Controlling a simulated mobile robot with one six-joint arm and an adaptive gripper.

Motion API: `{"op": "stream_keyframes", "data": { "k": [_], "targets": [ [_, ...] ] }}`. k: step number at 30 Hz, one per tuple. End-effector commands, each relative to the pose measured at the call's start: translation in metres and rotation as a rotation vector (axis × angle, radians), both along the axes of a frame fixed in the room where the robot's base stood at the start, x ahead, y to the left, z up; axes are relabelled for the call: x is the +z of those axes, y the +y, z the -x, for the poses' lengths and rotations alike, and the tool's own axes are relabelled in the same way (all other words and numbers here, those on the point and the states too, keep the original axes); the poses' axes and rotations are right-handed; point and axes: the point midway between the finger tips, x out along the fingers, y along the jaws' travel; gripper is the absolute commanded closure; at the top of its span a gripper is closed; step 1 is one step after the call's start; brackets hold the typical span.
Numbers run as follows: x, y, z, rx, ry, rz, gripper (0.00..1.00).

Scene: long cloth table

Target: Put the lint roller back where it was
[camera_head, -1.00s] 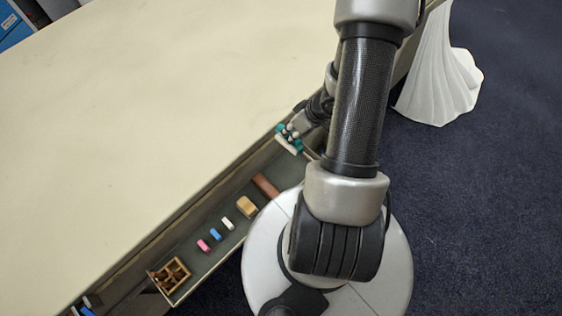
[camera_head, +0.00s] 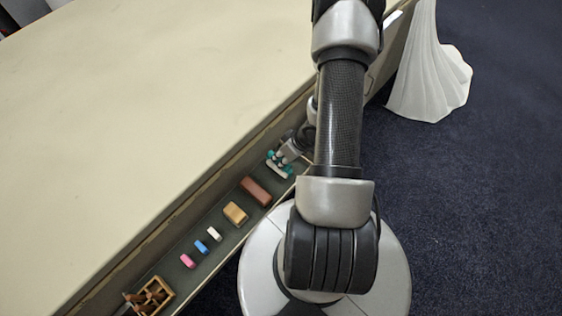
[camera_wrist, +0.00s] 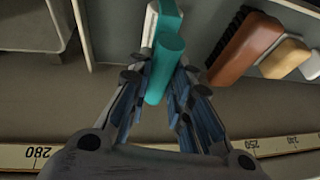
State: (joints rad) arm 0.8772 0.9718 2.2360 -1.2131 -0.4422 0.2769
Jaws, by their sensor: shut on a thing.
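The lint roller has a teal handle (camera_wrist: 165,62) and a white roller part (camera_wrist: 150,22), seen in the wrist view. It also shows as a small teal and white shape in the head view (camera_head: 281,170). My gripper (camera_wrist: 160,95) is shut on the teal handle, with a finger on either side. In the head view my gripper (camera_head: 279,160) is at the upper right part of the long open drawer (camera_head: 213,205), with the lint roller over it. I cannot tell whether the roller touches the drawer floor.
A reddish-brown brush (camera_wrist: 245,48) lies near the lint roller, then a tan block (camera_wrist: 285,58). White, blue and pink erasers (camera_head: 200,247) lie further down the drawer, with a wooden box (camera_head: 150,297) at its end. The ruler-marked edge (camera_wrist: 285,144) borders the drawer. A white cloth (camera_head: 428,70) hangs at right.

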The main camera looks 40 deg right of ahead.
Motion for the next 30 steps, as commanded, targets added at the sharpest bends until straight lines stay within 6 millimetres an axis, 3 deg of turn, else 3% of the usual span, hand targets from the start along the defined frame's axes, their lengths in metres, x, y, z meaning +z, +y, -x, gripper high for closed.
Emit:
{"op": "stream_keyframes", "data": {
  "k": [1,13,14,15,22,30],
  "targets": [
    [-0.0095,0.0001,0.0000,0.000,0.000,0.000,1.00],
    [-0.0125,0.0000,0.0000,0.000,0.000,0.000,1.00],
    [-0.0117,0.0000,0.0000,0.000,0.000,0.000,0.79],
    [-0.0115,-0.0001,0.0001,0.000,0.000,0.000,0.76],
    [-0.0115,-0.0001,0.0001,0.000,0.000,0.000,0.61],
    [-0.0113,0.0000,0.0002,0.000,0.000,0.000,0.61]
  ]
}}
